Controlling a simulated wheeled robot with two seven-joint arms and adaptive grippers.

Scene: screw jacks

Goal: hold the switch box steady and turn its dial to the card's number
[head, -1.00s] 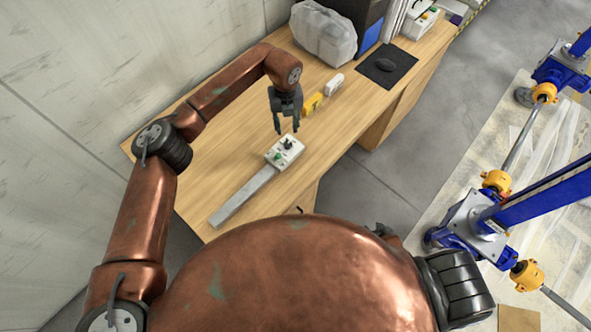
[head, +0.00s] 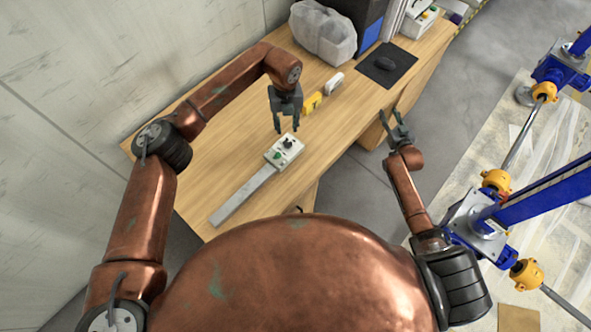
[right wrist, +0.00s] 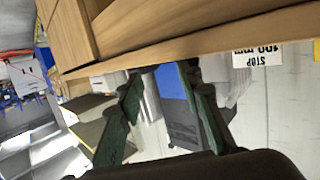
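The switch box (head: 284,151) is a small pale box with a dark dial (head: 288,143) and a green button, lying on the wooden table. A long grey bar (head: 243,200) extends from its near end. A yellow card (head: 312,103) stands behind the box; its number is too small to read. My left gripper (head: 287,122) points down with fingers apart, just above the far end of the box; contact cannot be told. My right gripper (head: 396,122) is open and empty, off the table's right edge; its parted fingers also show in the right wrist view (right wrist: 160,100).
The wooden table (head: 345,130) has free room around the box. A white object (head: 334,83) stands by the card. A wrapped grey bundle (head: 322,34), a dark mouse pad (head: 388,66) and another control box (head: 419,22) are further back. Blue screw jacks (head: 480,225) stand at right.

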